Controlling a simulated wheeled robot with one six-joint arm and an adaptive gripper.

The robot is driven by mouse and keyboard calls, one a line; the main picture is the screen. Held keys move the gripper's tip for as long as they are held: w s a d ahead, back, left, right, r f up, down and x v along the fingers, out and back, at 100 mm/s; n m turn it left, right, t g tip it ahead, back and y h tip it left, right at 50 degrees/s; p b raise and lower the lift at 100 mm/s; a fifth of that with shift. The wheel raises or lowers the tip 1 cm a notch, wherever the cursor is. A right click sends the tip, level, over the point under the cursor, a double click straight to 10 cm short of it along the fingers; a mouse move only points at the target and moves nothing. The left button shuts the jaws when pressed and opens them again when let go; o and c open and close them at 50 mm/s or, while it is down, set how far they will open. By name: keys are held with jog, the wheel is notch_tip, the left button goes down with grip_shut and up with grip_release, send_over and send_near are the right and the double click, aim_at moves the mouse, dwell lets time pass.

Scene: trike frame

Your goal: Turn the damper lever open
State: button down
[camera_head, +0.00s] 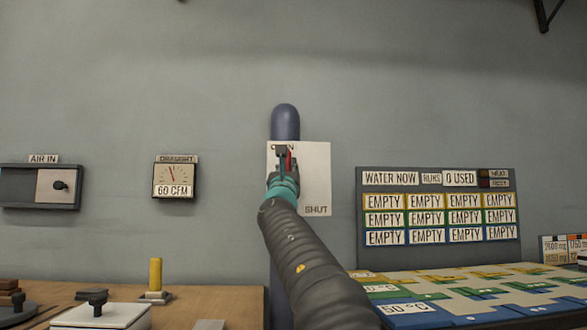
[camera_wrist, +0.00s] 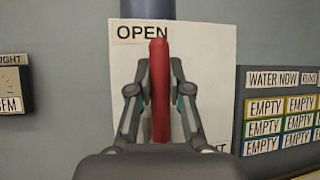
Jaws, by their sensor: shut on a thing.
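The damper lever (camera_wrist: 160,92) is a red bar, seen upright in the wrist view between my fingers. Its top end lies over the right part of the word OPEN on the white plate (camera_wrist: 210,60). In the head view a bit of the red lever (camera_head: 289,160) shows beside my gripper (camera_head: 284,160), which hides most of it. My gripper also shows in the wrist view (camera_wrist: 160,75), shut on the lever with one finger on each side. The plate (camera_head: 318,180) reads OPEN at top left and SHUT at bottom right. A blue-grey pipe (camera_head: 285,122) runs behind it.
A draught gauge (camera_head: 175,178) reading 60 CFM and an AIR IN slider box (camera_head: 40,187) are on the wall to the left. A board of EMPTY labels (camera_head: 440,210) stands right. A wooden bench (camera_head: 210,302) is low left. The wall above is clear.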

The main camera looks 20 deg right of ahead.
jog(key=shift+a, duration=0.1)
jog(key=c, duration=1.1)
grip_release()
jog(key=shift+a, duration=0.1)
jog(key=shift+v, duration=6)
